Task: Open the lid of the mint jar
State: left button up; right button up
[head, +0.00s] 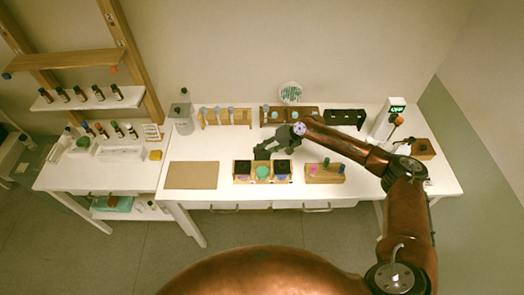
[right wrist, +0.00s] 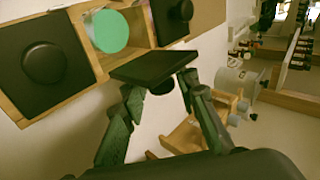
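The mint jar, with a round green fill (head: 262,172), is the middle compartment of a wooden three-jar box (head: 236,179) near the table's front edge. Its top is uncovered; the green also shows in the right wrist view (right wrist: 110,30). My right gripper (head: 270,149) is just behind the box. In the right wrist view its fingers (right wrist: 160,88) are on either side of the knob of a black square lid (right wrist: 155,66), which they hold in the air, apart from the box. The two outer jars have black lids on (head: 242,167) (head: 282,167). My left gripper is not in view.
A brown mat (head: 192,175) lies left of the box. A wooden stand with small bottles (head: 325,173) stands close on its right. Racks (head: 225,117) (head: 345,118) line the table's back, with a grey canister (head: 182,118) at left. White tabletop is free between box and racks.

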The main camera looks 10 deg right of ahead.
jog(key=shift+d+r, duration=0.1)
jog(key=shift+r, duration=0.05)
jog(key=v, duration=1.1)
jog(key=shift+d+r, duration=0.2)
jog(key=shift+d, duration=0.05)
jog(key=shift+s, duration=0.1)
